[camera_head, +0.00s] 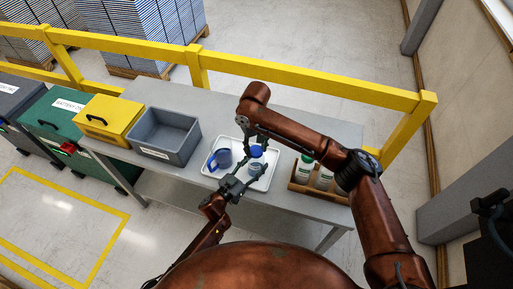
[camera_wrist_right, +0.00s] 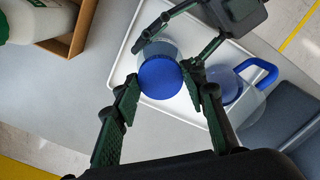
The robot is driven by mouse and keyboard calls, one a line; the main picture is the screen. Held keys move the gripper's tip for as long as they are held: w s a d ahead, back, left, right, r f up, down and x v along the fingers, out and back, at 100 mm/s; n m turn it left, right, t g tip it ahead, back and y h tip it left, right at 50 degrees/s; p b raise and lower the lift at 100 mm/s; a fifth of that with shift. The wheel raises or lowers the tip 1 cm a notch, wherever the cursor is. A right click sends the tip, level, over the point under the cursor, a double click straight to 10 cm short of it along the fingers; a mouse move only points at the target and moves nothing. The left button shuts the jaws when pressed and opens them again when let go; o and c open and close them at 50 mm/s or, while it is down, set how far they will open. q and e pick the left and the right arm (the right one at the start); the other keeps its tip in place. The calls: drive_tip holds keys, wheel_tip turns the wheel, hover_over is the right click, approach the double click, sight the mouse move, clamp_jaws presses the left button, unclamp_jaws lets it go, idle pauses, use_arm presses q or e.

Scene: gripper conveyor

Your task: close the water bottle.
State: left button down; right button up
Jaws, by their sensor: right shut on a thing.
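The clear water bottle (camera_head: 256,166) stands on a white tray (camera_head: 271,183). Its round blue cap (camera_wrist_right: 160,78) is over the bottle's top; I cannot tell whether it is seated or just above. My right gripper (camera_wrist_right: 162,80) comes from above with its dark green fingers on both sides of the cap, shut on it. It also shows in the head view (camera_head: 255,143), partly hidden by the arm. My left gripper (camera_head: 245,180) reaches in from the front, low beside the bottle. In the right wrist view its fingers close around the bottle's body below the cap.
A clear jug with blue lid and handle (camera_head: 221,157) stands on the tray, left of the bottle. A wooden crate (camera_head: 319,190) with white bottles stands to the right. A grey bin (camera_head: 164,136) and a yellow box (camera_head: 104,120) are at left. A yellow rail (camera_head: 310,85) runs behind the table.

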drive_tip(key=m, duration=0.6)
drive_tip(key=shift+a+m, duration=0.2)
drive_tip(key=shift+m, duration=0.1)
drive_tip(key=m, duration=1.2)
drive_tip(key=shift+w, duration=0.1)
drive_tip(key=m, duration=0.5)
drive_tip(key=shift+w+m, duration=0.1)
drive_tip(key=shift+m, duration=0.2)
drive_tip(key=o, duration=0.7)
drive_tip(key=shift+c, duration=0.2)
